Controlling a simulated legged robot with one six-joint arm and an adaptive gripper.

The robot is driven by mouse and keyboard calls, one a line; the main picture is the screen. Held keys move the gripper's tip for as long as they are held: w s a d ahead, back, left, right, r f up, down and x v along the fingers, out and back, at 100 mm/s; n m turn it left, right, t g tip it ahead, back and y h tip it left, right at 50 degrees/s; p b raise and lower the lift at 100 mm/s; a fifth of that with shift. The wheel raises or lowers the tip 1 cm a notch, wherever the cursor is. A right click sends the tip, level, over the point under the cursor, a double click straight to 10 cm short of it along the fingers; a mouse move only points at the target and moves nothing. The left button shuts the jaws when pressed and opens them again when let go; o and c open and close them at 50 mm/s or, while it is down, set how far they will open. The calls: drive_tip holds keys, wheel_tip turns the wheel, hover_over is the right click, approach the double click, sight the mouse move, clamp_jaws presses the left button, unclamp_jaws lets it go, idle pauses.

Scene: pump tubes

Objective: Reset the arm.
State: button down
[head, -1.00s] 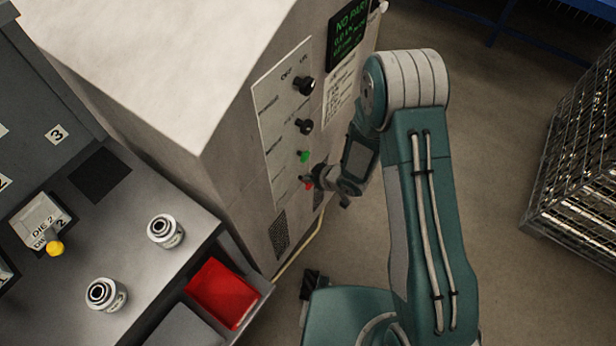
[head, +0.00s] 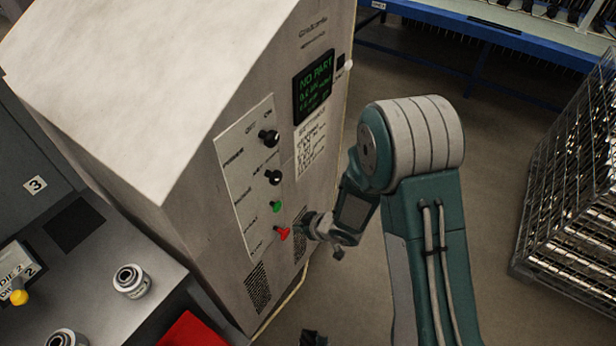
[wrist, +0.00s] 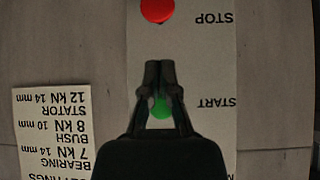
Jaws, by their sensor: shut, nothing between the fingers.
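My gripper (head: 308,222) is shut and empty, held in front of the control panel of a pale machine cabinet (head: 165,110). Its tips are beside the red stop button (head: 283,233) in the head view, with a small gap. The wrist view shows my gripper (wrist: 160,68) with its fingertips together over the white panel strip, between the red button (wrist: 157,10) and the green start button (wrist: 160,108), which the fingers partly cover. The green button also shows in the head view (head: 277,206). My arm is bent, with its forearm reaching to the panel.
Two black knobs (head: 270,137) sit higher on the panel beside a display (head: 314,84) reading "NO PART". A grey bench (head: 110,315) with metal parts (head: 131,281) and a red bin (head: 190,330) is at left. A wire cage (head: 570,190) stands at right.

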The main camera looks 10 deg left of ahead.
drive_tip(key=w+d+r+m+t+h, duration=0.2)
drive_tip(key=d+r+m+h, duration=0.1)
drive_tip(key=d+r, duration=0.75)
drive_tip(key=w+d+r+m+t+h, duration=0.15)
drive_tip(key=d+r+m+h, duration=0.25)
drive_tip(key=d+r, duration=0.65)
drive_tip(key=s+d+r+m+g, duration=0.1)
drive_tip(key=s+d+r+m, duration=0.2)
drive_tip(key=s+r, duration=0.3)
drive_tip(key=s+d+r+m+h, duration=0.1)
drive_tip(key=s+d+r+m, duration=0.2)
drive_tip(key=s, duration=1.2)
wheel_tip(320, 180, up, 4)
drive_tip(key=shift+d+f+g, duration=0.1)
drive_tip(key=shift+d+g, duration=0.15)
drive_tip(key=shift+g, duration=0.1)
